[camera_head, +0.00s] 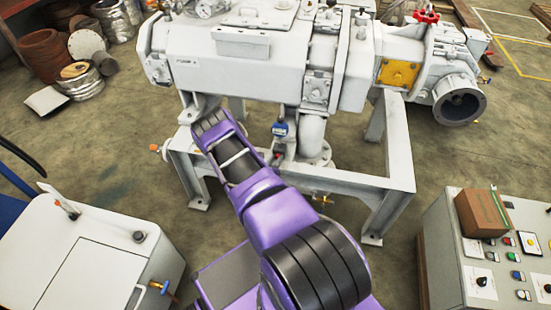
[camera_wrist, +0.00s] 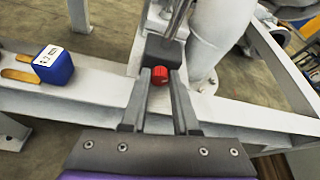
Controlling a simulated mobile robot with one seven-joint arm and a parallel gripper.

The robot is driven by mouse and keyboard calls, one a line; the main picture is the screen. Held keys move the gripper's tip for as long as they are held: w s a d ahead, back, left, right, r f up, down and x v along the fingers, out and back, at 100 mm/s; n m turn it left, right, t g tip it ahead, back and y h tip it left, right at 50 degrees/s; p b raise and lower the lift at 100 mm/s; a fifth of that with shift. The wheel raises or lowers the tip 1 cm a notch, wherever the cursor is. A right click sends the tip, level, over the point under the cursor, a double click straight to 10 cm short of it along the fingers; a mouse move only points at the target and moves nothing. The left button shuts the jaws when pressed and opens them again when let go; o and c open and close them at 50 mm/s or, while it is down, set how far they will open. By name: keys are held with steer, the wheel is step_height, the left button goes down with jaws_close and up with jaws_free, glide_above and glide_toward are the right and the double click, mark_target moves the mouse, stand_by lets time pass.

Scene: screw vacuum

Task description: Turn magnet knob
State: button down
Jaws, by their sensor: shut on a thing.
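A round red knob (camera_wrist: 160,75) sits on the front of a dark grey block (camera_wrist: 163,54), seen in the wrist view. The block rests on a light grey steel beam (camera_wrist: 225,112), with a metal rod rising from it. My gripper (camera_wrist: 160,76) has its two grey fingers on either side of the knob, closed on it. The fingertips partly cover the knob's sides and the block's front.
A blue box with a white label (camera_wrist: 53,64) is on the beam left of the fingers. A grey pipe (camera_wrist: 212,40) stands close on the right. The large pale vacuum machine (camera_head: 255,60) is overhead. A control panel (camera_head: 485,250) and a white cabinet (camera_head: 85,255) flank my arm.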

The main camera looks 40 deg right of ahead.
steer(key=m+t+y+p, duration=0.1)
steer(key=m+t, duration=0.1)
steer(key=m, duration=0.1)
steer(key=shift+s+d+m+y+p, duration=0.2)
steer(key=shift+m+y+p, duration=0.1)
steer(key=shift+y+p, duration=0.1)
stand_by(0.4)
steer(key=c, duration=0.7)
jaws_free()
steer(key=shift+o, duration=0.2)
steer(key=p+v, duration=0.2)
steer(key=v, duration=1)
